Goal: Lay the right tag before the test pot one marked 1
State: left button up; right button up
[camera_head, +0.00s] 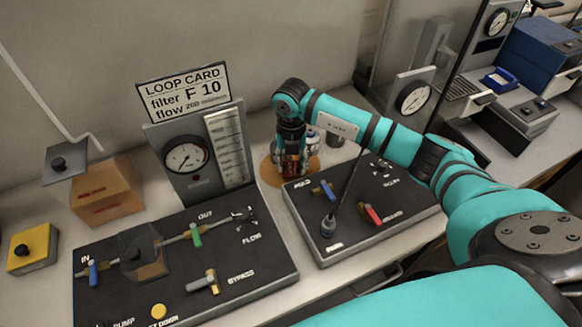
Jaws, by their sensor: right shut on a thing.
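My right gripper (291,172) reaches down over a round orange-brown mat (313,168) behind the two panels. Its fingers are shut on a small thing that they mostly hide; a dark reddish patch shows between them. I cannot tell whether that is a tag or a pot. I cannot read a 1 on either, and no tag shows clearly. My left gripper is not in view.
The left panel (255,262) has valves and a gauge board (187,189) with a loop card (184,91). The right panel (352,247), with coloured levers and a tall rod, lies in front of the mat. An orange box (105,190) and yellow button box (33,247) stand left.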

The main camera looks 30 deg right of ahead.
aim_at(291, 168)
notch_tip(291, 168, down, 3)
jog(key=shift+r, duration=0.1)
jog(key=o, duration=0.8)
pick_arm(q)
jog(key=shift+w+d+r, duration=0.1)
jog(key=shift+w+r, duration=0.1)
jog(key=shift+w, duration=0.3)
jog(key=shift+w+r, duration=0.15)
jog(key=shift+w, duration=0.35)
pick_arm(e)
jog(key=shift+o, duration=0.2)
jog(key=shift+r+p, duration=0.15)
jog(key=shift+p, duration=0.15)
jog(key=shift+r+b, duration=0.3)
jog(key=shift+r, duration=0.05)
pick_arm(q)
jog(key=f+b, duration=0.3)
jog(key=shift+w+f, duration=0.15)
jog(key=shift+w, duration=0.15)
pick_arm(e)
notch_tip(291, 168, up, 11)
